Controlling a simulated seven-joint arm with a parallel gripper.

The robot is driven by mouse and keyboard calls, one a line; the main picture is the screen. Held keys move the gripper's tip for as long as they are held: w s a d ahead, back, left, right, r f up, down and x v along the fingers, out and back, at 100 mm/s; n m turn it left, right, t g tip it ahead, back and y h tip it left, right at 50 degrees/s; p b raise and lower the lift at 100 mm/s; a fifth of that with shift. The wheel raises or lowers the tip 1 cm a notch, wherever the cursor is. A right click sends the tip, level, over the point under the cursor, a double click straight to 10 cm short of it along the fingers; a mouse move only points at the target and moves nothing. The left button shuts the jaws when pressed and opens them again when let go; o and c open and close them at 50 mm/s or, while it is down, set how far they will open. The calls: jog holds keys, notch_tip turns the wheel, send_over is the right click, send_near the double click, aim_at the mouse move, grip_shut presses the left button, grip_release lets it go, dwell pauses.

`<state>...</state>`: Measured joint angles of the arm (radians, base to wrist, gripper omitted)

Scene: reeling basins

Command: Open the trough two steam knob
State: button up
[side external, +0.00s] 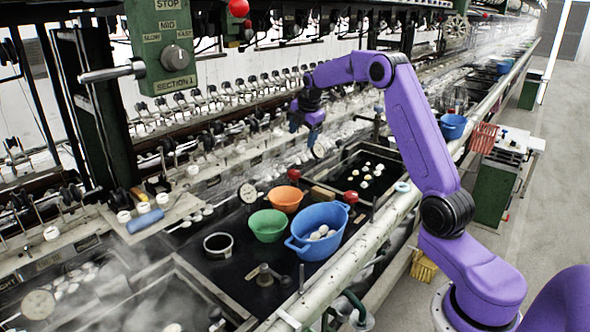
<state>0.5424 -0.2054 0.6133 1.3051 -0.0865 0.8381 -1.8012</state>
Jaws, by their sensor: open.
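Two small red knobs show near the basins: one (351,197) beside the blue basin and one (293,175) behind the orange bowl. A lever-like fitting (265,276) stands on the dark ledge in front. I cannot tell which of these is the trough two steam knob, as no label for it is readable. My gripper (308,130) hangs above the machine's far side, left of and above a dark trough (345,160) with pale cocoons in it. It is open, small in the view, appears empty, and is apart from the red knobs.
A blue basin (301,243) with cocoons, a green bowl (267,226), an orange bowl (286,199) and a dark ring-shaped pot (217,245) crowd the ledge. A long pale pipe (345,262) runs along the front. A green control box (163,45) juts out upper left. Steam blurs the lower left.

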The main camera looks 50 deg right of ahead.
jog(key=m, duration=2.3)
send_near(294, 171)
jog(key=x, duration=0.8)
jog(key=shift+f, duration=0.4)
jog(key=c, duration=1.1)
